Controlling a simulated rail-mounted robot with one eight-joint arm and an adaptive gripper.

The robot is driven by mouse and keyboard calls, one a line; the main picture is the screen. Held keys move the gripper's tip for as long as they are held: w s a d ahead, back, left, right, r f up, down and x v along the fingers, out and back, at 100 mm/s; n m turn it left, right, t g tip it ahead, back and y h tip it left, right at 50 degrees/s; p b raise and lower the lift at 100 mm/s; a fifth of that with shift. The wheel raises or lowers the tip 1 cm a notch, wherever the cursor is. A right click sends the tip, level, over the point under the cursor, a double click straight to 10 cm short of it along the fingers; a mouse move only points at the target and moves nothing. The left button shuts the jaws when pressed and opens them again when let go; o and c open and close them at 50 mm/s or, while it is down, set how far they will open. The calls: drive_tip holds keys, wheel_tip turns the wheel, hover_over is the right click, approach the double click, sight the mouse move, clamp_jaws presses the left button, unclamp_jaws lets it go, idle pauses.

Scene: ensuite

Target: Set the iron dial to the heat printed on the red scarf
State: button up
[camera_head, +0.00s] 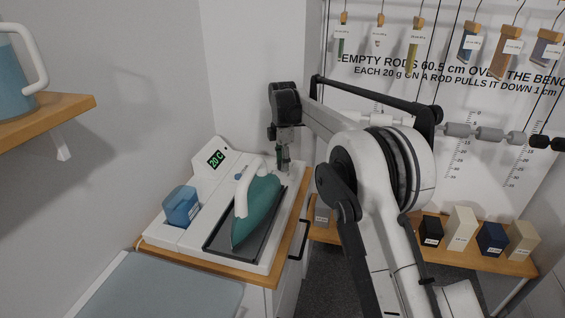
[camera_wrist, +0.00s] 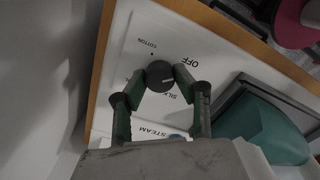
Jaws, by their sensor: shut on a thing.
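The dark round dial (camera_wrist: 159,75) sits on the white panel of the ironing station (camera_head: 190,238). A pale mark shows on its face, pointing roughly right in the wrist view. Around it I read COTTON, OFF, a partly covered SILK and STEAM. My gripper (camera_wrist: 161,84) is shut on the dial, a green-padded finger on each side. In the head view my gripper (camera_head: 284,158) is over the station's far right corner, and the dial is hidden. The teal iron (camera_head: 258,212) rests on its dark plate. The display (camera_head: 216,159) reads 20 C. No scarf is clearly identifiable.
A blue water tank (camera_head: 181,206) stands left of the iron. A magenta thing (camera_wrist: 293,26) shows at the wrist view's top right; I cannot tell what it is. Several boxes stand on a low shelf (camera_head: 475,262) at right. Hanging tags and rods are behind my arm.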

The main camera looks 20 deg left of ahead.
drive_tip(key=m, duration=0.8)
drive_tip(key=shift+m, duration=0.3)
drive_tip(key=m, duration=0.4)
drive_tip(key=shift+m, duration=0.3)
drive_tip(key=m, duration=1.2)
drive_tip(key=shift+m, duration=0.3)
drive_tip(key=m, duration=0.4)
drive_tip(key=shift+m+b, duration=0.3)
drive_tip(key=m, duration=0.4)
